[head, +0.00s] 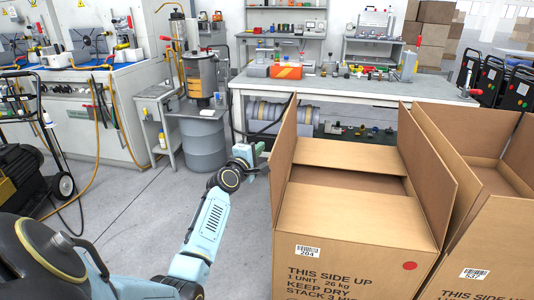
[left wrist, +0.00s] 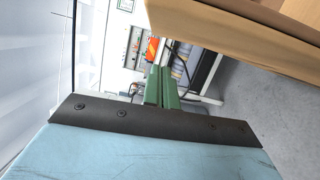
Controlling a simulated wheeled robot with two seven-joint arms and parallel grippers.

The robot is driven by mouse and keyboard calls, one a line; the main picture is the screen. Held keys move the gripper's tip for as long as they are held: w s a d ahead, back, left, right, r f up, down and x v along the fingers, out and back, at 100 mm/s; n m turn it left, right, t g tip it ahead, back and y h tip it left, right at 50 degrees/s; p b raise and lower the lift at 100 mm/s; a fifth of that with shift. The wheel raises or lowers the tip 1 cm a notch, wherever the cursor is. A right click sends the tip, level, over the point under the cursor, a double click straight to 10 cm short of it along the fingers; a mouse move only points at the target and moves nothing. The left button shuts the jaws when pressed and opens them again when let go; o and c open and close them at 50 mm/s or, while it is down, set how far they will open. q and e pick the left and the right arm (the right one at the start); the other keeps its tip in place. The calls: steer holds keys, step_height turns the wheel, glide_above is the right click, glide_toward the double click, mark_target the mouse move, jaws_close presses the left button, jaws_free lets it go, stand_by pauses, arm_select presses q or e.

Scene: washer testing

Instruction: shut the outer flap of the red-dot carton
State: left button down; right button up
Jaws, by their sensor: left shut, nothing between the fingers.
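The red-dot carton (head: 345,250) is a brown box with a red dot (head: 409,266) low on its front right and a "204" label. Its front flap (head: 335,215) and back flap (head: 350,158) lie folded inward, with a dark gap between them. Its left side flap (head: 284,148) and right side flap (head: 426,175) stand up. My left gripper (head: 262,150) is outside the left flap, close to it; I cannot tell whether they touch. In the left wrist view its green fingers (left wrist: 161,87) are shut and empty, with cardboard (left wrist: 235,38) at the upper right. My right gripper is not seen.
A second open carton (head: 490,225) labelled 537 stands close on the right. Behind is a workbench (head: 350,93) with tools. A grey drum (head: 203,140) and a side cabinet stand at the back left. The floor (head: 140,210) left of the carton is clear.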

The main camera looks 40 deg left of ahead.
arm_select(q)
steer(key=shift+w+d+r, duration=0.1)
steer(key=shift+w+d, duration=0.25)
steer(key=shift+d, duration=0.3)
steer(key=shift+w+d+r, duration=0.1)
steer(key=shift+w+d, duration=0.2)
steer(key=shift+d, duration=0.35)
